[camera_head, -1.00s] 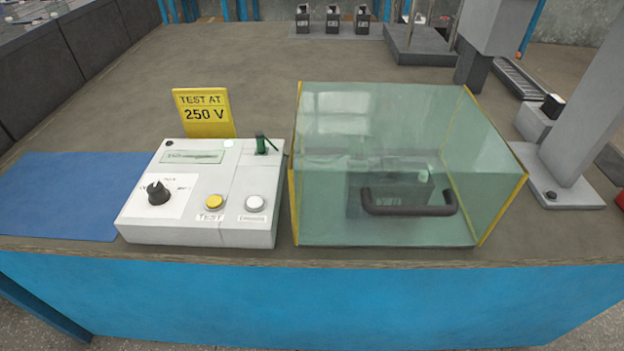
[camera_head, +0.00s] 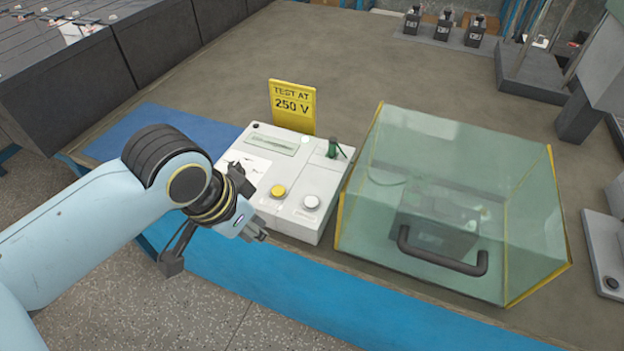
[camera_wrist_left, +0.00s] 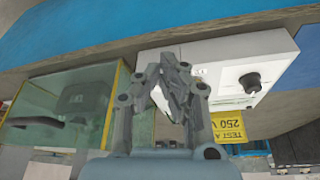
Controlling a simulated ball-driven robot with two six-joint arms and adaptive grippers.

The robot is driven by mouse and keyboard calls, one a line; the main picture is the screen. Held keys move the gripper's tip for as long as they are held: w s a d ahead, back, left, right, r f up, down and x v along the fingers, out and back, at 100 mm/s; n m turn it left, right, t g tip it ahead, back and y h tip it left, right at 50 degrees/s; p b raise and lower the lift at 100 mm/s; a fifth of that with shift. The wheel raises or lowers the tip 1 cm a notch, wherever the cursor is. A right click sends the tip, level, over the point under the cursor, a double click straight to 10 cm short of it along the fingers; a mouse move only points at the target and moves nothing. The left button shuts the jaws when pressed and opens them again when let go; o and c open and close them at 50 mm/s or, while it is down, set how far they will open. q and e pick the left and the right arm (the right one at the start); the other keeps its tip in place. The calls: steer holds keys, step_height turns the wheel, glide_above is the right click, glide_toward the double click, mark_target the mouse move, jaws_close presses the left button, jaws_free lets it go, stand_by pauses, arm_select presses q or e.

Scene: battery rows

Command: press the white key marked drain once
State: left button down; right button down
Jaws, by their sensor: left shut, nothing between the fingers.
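The white key (camera_head: 311,202) is a round white button on the front right of the white tester box (camera_head: 318,180); its label is too small to read now. A yellow key (camera_head: 278,191) sits to its left. My left gripper (camera_head: 262,237) is shut and empty, in front of the box's front left edge and apart from the white key. In the left wrist view the gripper (camera_wrist_left: 172,85) covers part of the box (camera_wrist_left: 225,60), and the keys are hidden behind the fingers. The black knob (camera_wrist_left: 250,81) shows there. My right gripper is not in view.
A clear cover with a black handle (camera_head: 440,262) stands just right of the box. A yellow "TEST AT 250 V" sign (camera_head: 292,107) stands behind it. A blue mat (camera_head: 165,125) lies to the left.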

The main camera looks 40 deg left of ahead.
arm_select(q)
steer(key=w+d+r+t+h, duration=0.1)
steer(key=w+d+r+h, duration=0.15)
steer(key=w+r, duration=0.3)
steer(key=n+t+h, duration=0.2)
steer(key=n+t, duration=0.1)
glide_above(310, 198)
steer(key=shift+p, duration=0.45)
step_height(310, 198, down, 7)
steer(key=b, duration=0.7)
steer(key=shift+f+b, duration=0.2)
steer(key=shift+b, duration=0.15)
steer(key=shift+f+b, duration=0.4)
steer(key=shift+f, duration=0.3)
